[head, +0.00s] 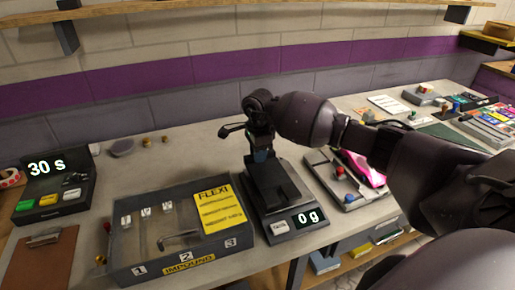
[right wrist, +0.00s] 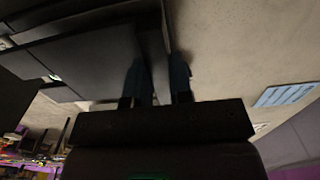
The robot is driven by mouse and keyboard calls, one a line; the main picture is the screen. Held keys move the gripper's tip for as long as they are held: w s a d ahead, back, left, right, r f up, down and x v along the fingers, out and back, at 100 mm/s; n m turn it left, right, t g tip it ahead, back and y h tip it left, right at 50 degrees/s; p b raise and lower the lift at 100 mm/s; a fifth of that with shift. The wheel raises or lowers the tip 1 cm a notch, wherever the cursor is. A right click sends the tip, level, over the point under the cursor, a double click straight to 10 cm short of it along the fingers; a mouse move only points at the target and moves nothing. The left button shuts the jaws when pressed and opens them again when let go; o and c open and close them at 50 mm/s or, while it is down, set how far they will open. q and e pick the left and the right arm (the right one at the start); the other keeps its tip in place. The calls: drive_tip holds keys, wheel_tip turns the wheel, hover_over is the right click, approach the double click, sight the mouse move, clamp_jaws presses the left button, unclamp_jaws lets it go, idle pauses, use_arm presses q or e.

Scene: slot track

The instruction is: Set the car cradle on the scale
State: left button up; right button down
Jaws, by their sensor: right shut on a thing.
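The scale (head: 293,221) stands on the bench in the middle of the head view, and its display reads 0 g. The dark car cradle (head: 270,184) is over the scale's plate. Dark on dark, I cannot tell whether it touches the plate. My right gripper (head: 262,156) points down above the scale and is shut on the cradle's upper part. In the right wrist view the two blue-grey fingers (right wrist: 160,80) stand on either side of a dark upright part. My left gripper is not in view.
A clear-topped box (head: 150,262) marked IMPOUND stands left of the scale. A grey tray (head: 349,200) with a red knob and a pink item is close on its right. A 30 s timer (head: 50,190) and a clipboard (head: 42,262) are at far left. Bench behind the box is mostly clear.

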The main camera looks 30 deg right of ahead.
drive_tip(key=shift+f, duration=0.7)
drive_tip(key=shift+f+b, duration=0.2)
drive_tip(key=shift+b, duration=0.1)
drive_tip(key=shift+f, duration=0.25)
drive_tip(key=c, duration=0.9)
unclamp_jaws()
drive_tip(key=shift+c, duration=0.2)
drive_tip(key=shift+r, duration=0.25)
wheel_tip(320, 180, up, 10)
drive_tip(key=shift+r, duration=0.2)
